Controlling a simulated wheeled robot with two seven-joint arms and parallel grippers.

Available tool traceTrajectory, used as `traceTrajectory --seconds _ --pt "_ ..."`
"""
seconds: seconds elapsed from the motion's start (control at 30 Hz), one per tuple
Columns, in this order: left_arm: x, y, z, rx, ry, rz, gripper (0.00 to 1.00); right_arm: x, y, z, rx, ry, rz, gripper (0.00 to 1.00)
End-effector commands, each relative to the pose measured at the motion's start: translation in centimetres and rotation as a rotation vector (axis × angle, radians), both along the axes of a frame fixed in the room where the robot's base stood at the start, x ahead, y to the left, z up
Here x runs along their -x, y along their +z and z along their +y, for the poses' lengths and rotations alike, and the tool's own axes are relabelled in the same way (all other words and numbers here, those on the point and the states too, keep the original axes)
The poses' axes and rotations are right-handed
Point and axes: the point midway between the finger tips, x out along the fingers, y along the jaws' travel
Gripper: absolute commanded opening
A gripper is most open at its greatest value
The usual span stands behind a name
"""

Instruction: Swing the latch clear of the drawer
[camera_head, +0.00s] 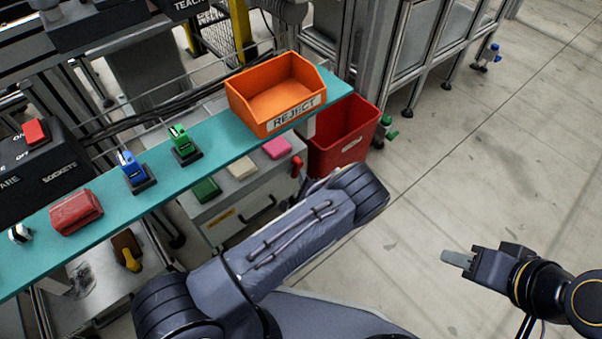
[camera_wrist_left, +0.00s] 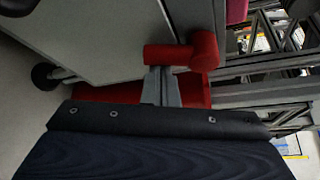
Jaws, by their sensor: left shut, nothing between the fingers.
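The red latch (camera_head: 297,166) is at the right edge of the grey drawer unit's front (camera_head: 232,222), which carries a dark handle (camera_head: 258,212). In the left wrist view the latch (camera_wrist_left: 182,53) is a thick red piece with a rounded end. My left gripper (camera_wrist_left: 161,84) is shut and empty, its fingertips close against the latch's lower side; I cannot tell whether they touch. In the head view my left forearm hides this gripper. My right gripper (camera_head: 457,258) is at the right over open floor, away from the latch; its finger gap does not show.
A red bin (camera_head: 345,140) stands right beside the drawer unit. Above runs a teal shelf (camera_head: 225,140) with an orange REJECT tray (camera_head: 275,92), green and blue switches and a red block (camera_head: 75,212). Pink, cream and green blocks lie on the unit's top. The floor at right is clear.

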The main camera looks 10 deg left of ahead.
Motion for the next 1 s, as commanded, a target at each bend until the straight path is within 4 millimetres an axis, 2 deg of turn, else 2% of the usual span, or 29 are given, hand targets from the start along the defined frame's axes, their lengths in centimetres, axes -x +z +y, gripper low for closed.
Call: traceTrajectory --seconds 0.1,0.4,1.0 --pt "0.4 0.5 0.4 -0.069 0.003 0.089 0.0 0.0 1.1 0.0 0.0 0.0 0.0 0.36" --pt "1.2 0.9 1.1 -0.243 0.003 0.312 0.0 0.0 2.3 0.0 0.0 0.0 0.0 0.36" --pt "2.4 2.3 2.0 -0.572 0.003 0.735 0.0 0.0 3.2 0.0 0.0 0.0 0.0 0.36"
